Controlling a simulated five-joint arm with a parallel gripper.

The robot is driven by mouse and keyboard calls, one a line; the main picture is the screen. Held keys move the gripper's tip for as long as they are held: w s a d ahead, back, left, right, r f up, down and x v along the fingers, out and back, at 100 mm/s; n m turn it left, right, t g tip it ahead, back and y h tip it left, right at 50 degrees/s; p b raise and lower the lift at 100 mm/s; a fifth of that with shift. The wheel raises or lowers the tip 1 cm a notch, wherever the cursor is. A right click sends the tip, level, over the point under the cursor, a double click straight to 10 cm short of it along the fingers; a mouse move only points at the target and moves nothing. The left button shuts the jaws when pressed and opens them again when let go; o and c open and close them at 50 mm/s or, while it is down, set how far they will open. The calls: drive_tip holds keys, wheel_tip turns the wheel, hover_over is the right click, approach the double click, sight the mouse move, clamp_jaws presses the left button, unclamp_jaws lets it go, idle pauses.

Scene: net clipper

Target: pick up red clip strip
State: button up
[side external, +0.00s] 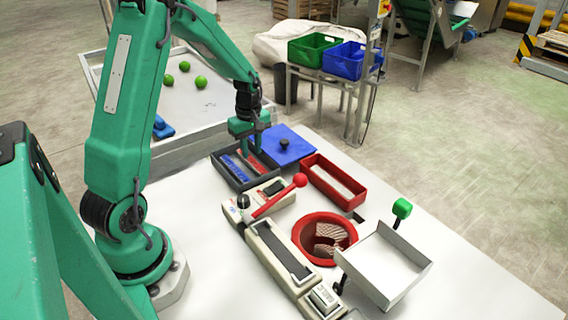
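A dark tray (222,172) holds blue strips (235,169) on its left side and red clip strips (257,163) on its right side. My gripper (251,150) points down over the far part of this tray, near the red strips. Its two green fingers look apart, with a gap between them. The finger tips partly cover the far end of the tray, and I cannot tell whether they touch a strip.
A blue lid with a dark knob (285,143) lies behind the tray. A red bin (316,172) stands to the right. The clipper machine (281,251), with a red-knobbed lever (299,181), is in front. A red bowl (311,219) and white tray (383,263) stand further right.

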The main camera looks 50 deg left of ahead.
sight(253, 161)
drive_tip(key=shift+f, duration=1.85)
clamp_jaws()
drive_tip(key=shift+r, duration=0.2)
wheel_tip(253, 161, up, 10)
drive_tip(key=shift+f, duration=0.15)
